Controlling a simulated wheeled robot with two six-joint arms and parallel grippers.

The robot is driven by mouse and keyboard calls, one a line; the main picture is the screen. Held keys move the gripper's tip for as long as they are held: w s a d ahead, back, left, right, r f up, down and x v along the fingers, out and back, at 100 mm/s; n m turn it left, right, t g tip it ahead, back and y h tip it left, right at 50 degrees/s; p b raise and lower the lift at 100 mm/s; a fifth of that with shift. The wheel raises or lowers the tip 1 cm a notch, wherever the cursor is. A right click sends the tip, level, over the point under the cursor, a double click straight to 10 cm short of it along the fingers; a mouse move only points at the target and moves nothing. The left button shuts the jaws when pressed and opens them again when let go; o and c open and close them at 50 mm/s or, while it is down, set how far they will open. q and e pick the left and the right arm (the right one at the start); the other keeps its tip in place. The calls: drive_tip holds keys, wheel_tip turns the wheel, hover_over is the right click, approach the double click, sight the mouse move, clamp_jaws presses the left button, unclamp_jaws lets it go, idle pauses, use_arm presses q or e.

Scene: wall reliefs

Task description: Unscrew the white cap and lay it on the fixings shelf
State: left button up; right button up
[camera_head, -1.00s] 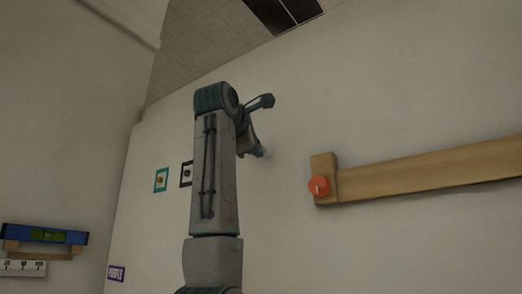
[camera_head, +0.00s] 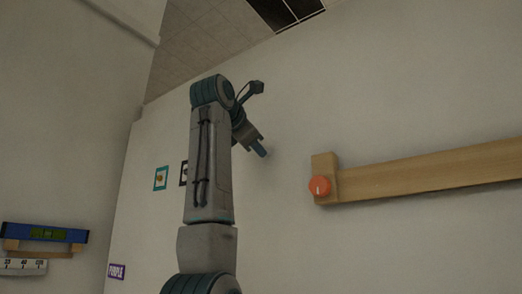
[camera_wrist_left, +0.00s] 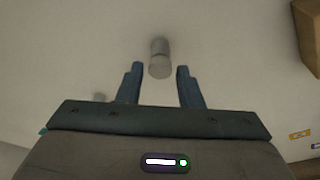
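The white cap (camera_wrist_left: 160,68) shows in the left wrist view as a pale, short cylinder standing out from the wall, with a greyer part behind it. My left gripper (camera_wrist_left: 154,84) is open, its two blue fingers on either side of the cap's line. The cap is just beyond the fingertips, with clear gaps to both fingers. In the head view my left gripper (camera_head: 260,149) is close to the wall, and the cap cannot be made out there. My right gripper is not in view. I cannot identify the fixings shelf for certain.
A wooden rail (camera_head: 420,180) with an orange knob (camera_head: 319,186) at its end crosses the wall at right. A blue level (camera_head: 46,233) rests on a wooden ledge (camera_head: 40,249) at far left.

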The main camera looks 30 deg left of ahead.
use_arm(q)
drive_tip(key=m+t+b, duration=0.1)
drive_tip(key=m, duration=0.6)
drive_tip(key=m+t+b, duration=0.2)
drive_tip(key=m, duration=0.5)
drive_tip(key=m+t+b, duration=0.1)
drive_tip(key=m, duration=0.6)
drive_tip(key=shift+a+f+h+b, duration=0.15)
drive_tip(key=shift+f+h+b, duration=0.1)
drive_tip(key=shift+h+b, duration=0.15)
drive_tip(key=c, duration=0.7)
drive_tip(key=n, duration=0.3)
drive_tip(key=n+y, duration=0.1)
drive_tip(key=n, duration=0.2)
drive_tip(key=shift+g+y, duration=0.3)
drive_tip(key=shift+g, duration=0.1)
